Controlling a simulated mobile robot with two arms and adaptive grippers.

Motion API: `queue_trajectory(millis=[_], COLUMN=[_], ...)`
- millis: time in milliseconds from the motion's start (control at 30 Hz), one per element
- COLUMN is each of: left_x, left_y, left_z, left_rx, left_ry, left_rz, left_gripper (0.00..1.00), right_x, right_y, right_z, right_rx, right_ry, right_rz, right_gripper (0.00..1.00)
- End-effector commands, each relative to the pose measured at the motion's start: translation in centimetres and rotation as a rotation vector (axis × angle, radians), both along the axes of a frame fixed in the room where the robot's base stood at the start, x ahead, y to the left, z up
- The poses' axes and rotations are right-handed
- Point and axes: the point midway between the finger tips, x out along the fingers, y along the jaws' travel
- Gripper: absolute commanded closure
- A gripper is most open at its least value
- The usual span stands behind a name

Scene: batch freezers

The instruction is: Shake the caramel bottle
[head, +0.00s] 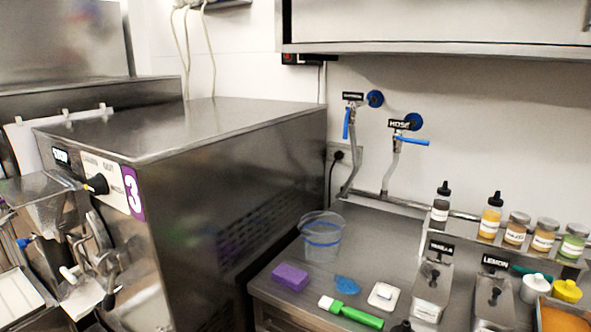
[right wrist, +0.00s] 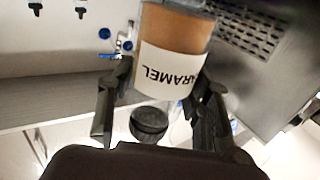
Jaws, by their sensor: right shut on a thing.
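The caramel bottle (right wrist: 178,28) fills the upper middle of the right wrist view. It has brown-amber contents and a white label reading CARAMEL, which appears upside down there. A round black cap (right wrist: 150,122) shows below the label in that view. My right gripper (right wrist: 165,80) is shut on the bottle, with one black finger on each side of the label. Neither gripper can be made out in the head view. A small dark top at the bottom edge of the head view (head: 401,326) is cut off, and I cannot tell what it is.
Several bottles and jars stand on a shelf behind. A batch freezer (head: 215,215) stands left.

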Motion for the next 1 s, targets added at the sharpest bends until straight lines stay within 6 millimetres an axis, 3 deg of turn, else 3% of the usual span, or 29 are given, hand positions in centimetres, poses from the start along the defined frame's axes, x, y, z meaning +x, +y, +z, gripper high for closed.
queue_trajectory(millis=[33, 100, 133, 167, 300, 367, 500, 567, 633, 733, 800, 867, 933, 1000], left_x=[0.0, 0.0, 0.0, 0.0, 0.0, 0.0, 0.0, 0.0, 0.0, 0.0, 0.0, 0.0, 0.0, 0.0], left_y=[0.0, -0.3, -0.3, -0.3, -0.1, 0.3, 0.2, -0.4, -0.6, -0.4, 0.2, 0.7, 0.4, -0.3], left_z=[-0.1, -0.1, -0.1, -0.1, 0.0, 0.0, 0.0, 0.0, -0.1, 0.0, 0.0, 0.0, 0.0, 0.0], left_rx=[0.000, -0.004, -0.004, -0.004, -0.001, 0.004, 0.002, -0.004, -0.007, -0.004, 0.003, 0.008, 0.005, -0.003], left_ry=[0.000, 0.000, 0.000, 0.000, 0.000, 0.000, 0.000, 0.000, 0.000, 0.000, 0.000, 0.000, 0.000, 0.001], left_rz=[0.000, 0.001, 0.001, 0.001, 0.000, -0.002, -0.001, 0.001, 0.000, 0.000, -0.002, -0.002, -0.002, 0.001], left_gripper=[0.31, 0.31, 0.31, 0.31, 0.31, 0.31, 0.31, 0.31, 0.31, 0.31, 0.31, 0.31, 0.31, 0.31], right_x=[-0.2, -0.3, -0.3, -0.4, -0.3, -0.3, -0.3, -0.3, -0.4, -0.3, -0.3, -0.3, -0.3, -0.3], right_y=[3.3, 5.5, 5.7, 5.3, -1.0, -1.6, 4.6, 5.7, 4.1, -0.8, -1.6, 0.6, 4.2, 5.7], right_z=[0.0, 0.0, 0.0, 0.0, 0.1, 0.0, 0.0, -0.1, 0.0, 0.0, 0.0, 0.0, 0.0, -0.1], right_rx=[0.032, 0.021, 0.014, 0.008, -0.001, 0.011, 0.030, 0.018, 0.002, -0.001, 0.012, 0.030, 0.033, 0.018], right_ry=[0.003, 0.003, 0.001, 0.000, -0.002, -0.001, 0.005, 0.004, 0.000, -0.001, 0.000, 0.003, 0.005, 0.005], right_rz=[0.002, 0.002, 0.002, 0.003, 0.005, 0.005, 0.002, 0.002, 0.004, 0.005, 0.005, 0.003, 0.002, 0.002], right_gripper=[0.83, 0.83, 0.83, 0.83, 0.83, 0.83, 0.83, 0.83, 0.83, 0.83, 0.83, 0.83, 0.83, 0.83])
